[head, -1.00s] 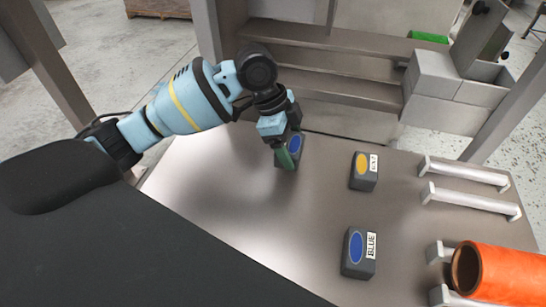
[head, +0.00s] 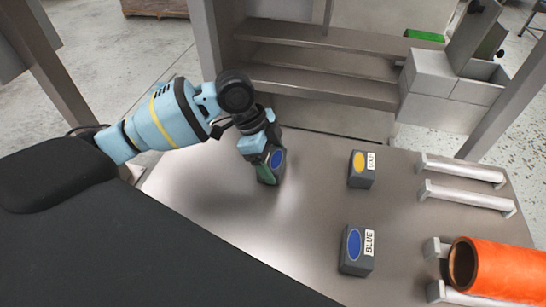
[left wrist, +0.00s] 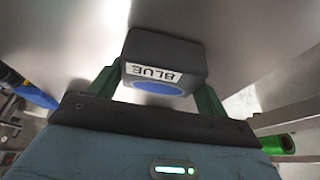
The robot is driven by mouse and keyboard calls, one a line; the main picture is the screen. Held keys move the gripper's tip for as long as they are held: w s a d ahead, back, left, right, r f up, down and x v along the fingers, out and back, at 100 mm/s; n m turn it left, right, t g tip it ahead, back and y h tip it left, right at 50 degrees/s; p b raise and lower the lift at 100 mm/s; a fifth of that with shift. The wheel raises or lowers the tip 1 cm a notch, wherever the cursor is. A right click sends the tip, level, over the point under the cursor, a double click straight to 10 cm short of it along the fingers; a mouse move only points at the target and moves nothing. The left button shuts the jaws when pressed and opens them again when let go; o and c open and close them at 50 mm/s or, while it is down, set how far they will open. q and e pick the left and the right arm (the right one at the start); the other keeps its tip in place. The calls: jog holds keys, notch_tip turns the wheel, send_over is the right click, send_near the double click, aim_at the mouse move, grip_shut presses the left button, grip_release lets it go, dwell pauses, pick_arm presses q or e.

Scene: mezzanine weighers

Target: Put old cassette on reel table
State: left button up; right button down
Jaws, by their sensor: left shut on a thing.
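My left gripper (head: 270,170) is shut on a dark grey block-shaped cassette (head: 279,158) with a blue oval. In the left wrist view the held cassette (left wrist: 165,55) shows a white label reading BLUE, and the green fingers sit on both its sides. I cannot tell whether it touches the grey metal table (head: 310,190) below. A second dark cassette (head: 361,181) with a yellow oval and a small, hard-to-read label stands to its right. A third cassette (head: 355,262), with a blue oval and a BLUE label, stands nearer me. My right gripper is out of view.
Two pale bars (head: 468,197) stand at the table's right, and an orange tube (head: 505,272) lies at the lower right. Grey bins (head: 450,85) and shelves (head: 310,80) are behind the table. The table's middle is clear.

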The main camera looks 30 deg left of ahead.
pick_arm(q)
jog(key=o, duration=1)
jog(key=shift+f, duration=0.1)
jog(key=shift+o, duration=0.2)
jog(key=p+v, duration=0.1)
jog(key=v, duration=1.1)
